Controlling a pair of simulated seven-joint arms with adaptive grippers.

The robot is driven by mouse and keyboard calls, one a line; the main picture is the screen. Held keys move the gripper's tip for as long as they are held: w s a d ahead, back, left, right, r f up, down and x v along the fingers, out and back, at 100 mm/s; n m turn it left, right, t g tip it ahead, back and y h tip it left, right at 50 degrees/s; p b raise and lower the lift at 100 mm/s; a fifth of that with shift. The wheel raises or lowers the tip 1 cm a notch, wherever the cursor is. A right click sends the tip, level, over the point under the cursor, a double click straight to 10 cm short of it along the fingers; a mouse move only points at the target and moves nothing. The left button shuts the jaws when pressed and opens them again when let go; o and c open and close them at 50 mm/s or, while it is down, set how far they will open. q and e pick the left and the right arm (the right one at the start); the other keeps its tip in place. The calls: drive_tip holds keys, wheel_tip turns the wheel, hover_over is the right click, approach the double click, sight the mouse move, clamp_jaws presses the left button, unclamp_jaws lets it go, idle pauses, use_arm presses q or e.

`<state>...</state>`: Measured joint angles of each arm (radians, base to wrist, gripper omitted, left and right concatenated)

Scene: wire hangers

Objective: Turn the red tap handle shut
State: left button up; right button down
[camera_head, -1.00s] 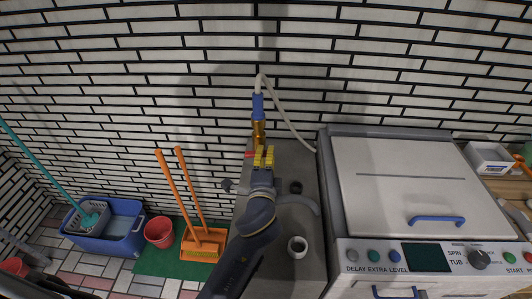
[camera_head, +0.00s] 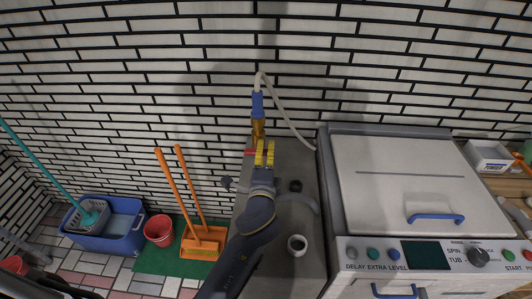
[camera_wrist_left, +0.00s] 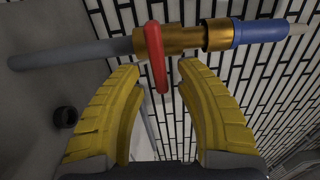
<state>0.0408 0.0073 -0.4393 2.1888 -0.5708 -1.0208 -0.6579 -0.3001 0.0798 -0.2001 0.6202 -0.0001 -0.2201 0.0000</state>
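The red tap handle (camera_wrist_left: 155,57) is a flat bar on a brass tap (camera_wrist_left: 183,41). In the left wrist view it stands across the pipe and its lower end lies between my fingertips. In the head view a bit of the red handle (camera_head: 249,153) shows just left of my left gripper (camera_head: 265,153), below the brass tap (camera_head: 258,130). My left gripper's yellow fingers are open in the wrist view (camera_wrist_left: 159,72), one on each side of the handle, with visible gaps. My right gripper is not in view.
A blue connector (camera_wrist_left: 260,31) joins the tap to a pale hose (camera_head: 285,115). A washing machine (camera_head: 420,180) stands close on the right. A white cup (camera_head: 297,244) and a dark ring (camera_head: 295,186) are on the grey counter (camera_head: 285,275). The brick wall is behind.

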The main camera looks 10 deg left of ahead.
use_arm(q)
drive_tip(key=shift+s, duration=0.1)
drive_tip(key=s+d, duration=0.2)
drive_tip(key=s, duration=0.9)
drive_tip(key=shift+s, duration=0.3)
